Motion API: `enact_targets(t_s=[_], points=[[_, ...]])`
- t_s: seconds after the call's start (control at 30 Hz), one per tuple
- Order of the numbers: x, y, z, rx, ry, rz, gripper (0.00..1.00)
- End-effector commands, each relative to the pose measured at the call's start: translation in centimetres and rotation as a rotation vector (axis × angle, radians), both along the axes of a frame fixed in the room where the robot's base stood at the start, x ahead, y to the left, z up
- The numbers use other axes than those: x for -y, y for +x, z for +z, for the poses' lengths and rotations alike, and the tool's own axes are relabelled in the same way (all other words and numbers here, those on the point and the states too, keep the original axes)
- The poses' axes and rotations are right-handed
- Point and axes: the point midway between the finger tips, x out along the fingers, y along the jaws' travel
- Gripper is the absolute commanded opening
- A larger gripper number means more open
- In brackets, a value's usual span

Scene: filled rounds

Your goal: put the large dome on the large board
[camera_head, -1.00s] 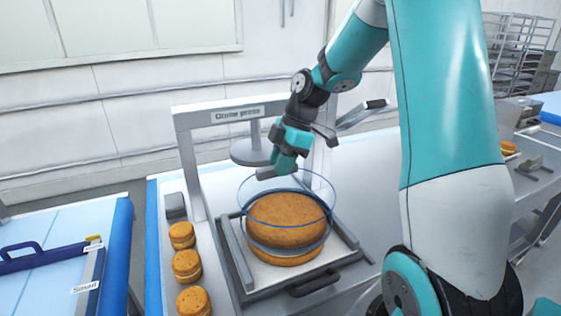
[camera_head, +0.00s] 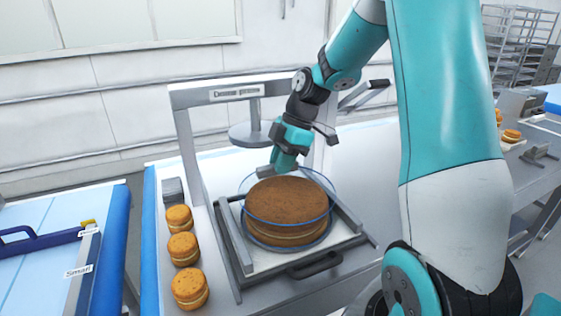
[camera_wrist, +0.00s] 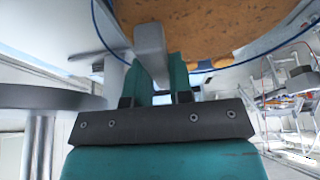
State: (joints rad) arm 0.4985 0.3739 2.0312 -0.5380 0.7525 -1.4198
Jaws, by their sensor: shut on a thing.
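The large dome (camera_head: 329,184) is clear with blue edging and surrounds a large brown filled cake (camera_head: 287,201) on the tray of the press. Its blue edge also shows in the wrist view (camera_wrist: 104,33), beside the cake's orange-brown surface (camera_wrist: 215,25). My gripper (camera_head: 275,168) is at the dome's back left edge, at its upper part. It is shut on a part of the dome; the exact grip is hard to see through the clear wall. A light blue board surface (camera_head: 35,245) lies at the left with a label reading "Small". No board marked large can be made out.
The grey press frame (camera_head: 185,150), labelled "Dome press", stands behind and left of the dome. Several small filled rounds (camera_head: 183,249) line the tray's left side. A dark handle (camera_head: 315,265) sticks out at the front. More rounds (camera_head: 511,136) stand at the far right.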

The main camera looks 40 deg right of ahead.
Motion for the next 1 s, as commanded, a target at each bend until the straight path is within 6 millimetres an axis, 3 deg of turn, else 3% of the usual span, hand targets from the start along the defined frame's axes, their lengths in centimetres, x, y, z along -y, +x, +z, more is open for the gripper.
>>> enact_targets(t_s=[1.0], points=[[-0.01, -0.03, -0.51, 0.000, 0.000, 0.000, 0.00]])
